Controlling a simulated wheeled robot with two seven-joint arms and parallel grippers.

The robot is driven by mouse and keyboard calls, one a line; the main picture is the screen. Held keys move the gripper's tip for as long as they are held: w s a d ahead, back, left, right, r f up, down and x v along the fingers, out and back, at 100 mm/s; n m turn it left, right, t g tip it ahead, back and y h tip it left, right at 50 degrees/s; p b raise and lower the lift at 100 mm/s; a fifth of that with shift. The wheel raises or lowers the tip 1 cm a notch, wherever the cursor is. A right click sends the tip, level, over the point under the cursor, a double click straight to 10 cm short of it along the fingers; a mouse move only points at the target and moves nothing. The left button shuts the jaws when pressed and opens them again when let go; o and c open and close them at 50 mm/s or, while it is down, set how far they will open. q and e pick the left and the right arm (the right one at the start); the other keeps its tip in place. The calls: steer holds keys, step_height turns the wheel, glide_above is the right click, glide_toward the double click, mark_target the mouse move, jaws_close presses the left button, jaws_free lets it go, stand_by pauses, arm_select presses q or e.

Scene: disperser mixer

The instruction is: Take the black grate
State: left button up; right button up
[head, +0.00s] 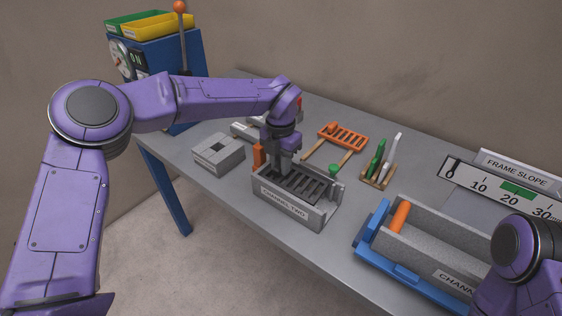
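The black grate (307,191) lies inside a grey stone-like channel box labelled "CHANNEL TWO" (283,209), in the middle of the table. Its dark bars and slots show between the box walls. My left gripper (282,170) points down over the left part of the grate, with its fingertips at or just above the bars. The gripper hides that end of the grate, and I cannot tell whether the fingers are open or closed on it. My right arm shows at the lower right, but its gripper is out of view.
A grey block (218,154) sits left. A blue frame (372,235) with another channel stands right. A blue machine (160,62) stands at the back left.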

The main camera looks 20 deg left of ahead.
arm_select(q)
steer(key=shift+s+r, duration=0.15)
steer(key=shift+s, duration=0.05)
jaws_close()
step_height(320, 180, up, 10)
steer(key=p, duration=0.9)
stand_by(0.7)
steer(key=shift+a, duration=0.1)
